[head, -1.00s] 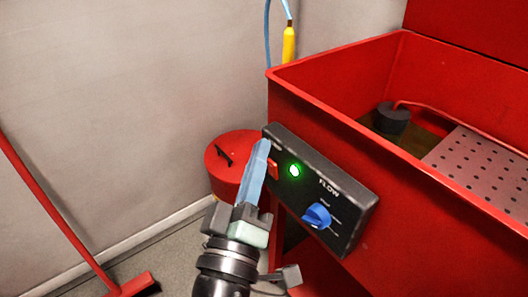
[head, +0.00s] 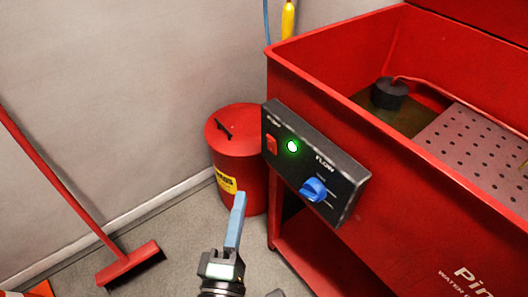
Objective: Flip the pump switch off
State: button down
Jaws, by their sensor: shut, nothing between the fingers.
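The pump switch (head: 272,145) is a small red rocker at the left end of a black control panel (head: 338,171) on the front of the red parts washer. Beside it a green light (head: 292,146) is lit. A blue flow knob (head: 313,190) sits lower right on the panel. My gripper (head: 238,200) has blue fingers that are shut and empty. It is below and left of the switch, apart from the panel. The switch is in full view; I cannot tell from its shape which way it is tipped.
The red washer tub (head: 405,165) fills the right side, with a black pump (head: 389,93) and perforated shelf (head: 480,145) inside. A red waste can (head: 240,140) stands left of the panel. A red broom (head: 128,263) leans on the wall at left. Floor between is clear.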

jog(key=p, duration=0.2)
send_near(267, 139)
jog(key=w+a, duration=0.2)
jog(key=w, duration=0.1)
jog(key=w+d, duration=0.2)
jog(key=d, duration=0.1)
jog(key=shift+w+r+p, duration=0.25)
jog(key=shift+w+p, duration=0.05)
jog(key=shift+w, duration=0.1)
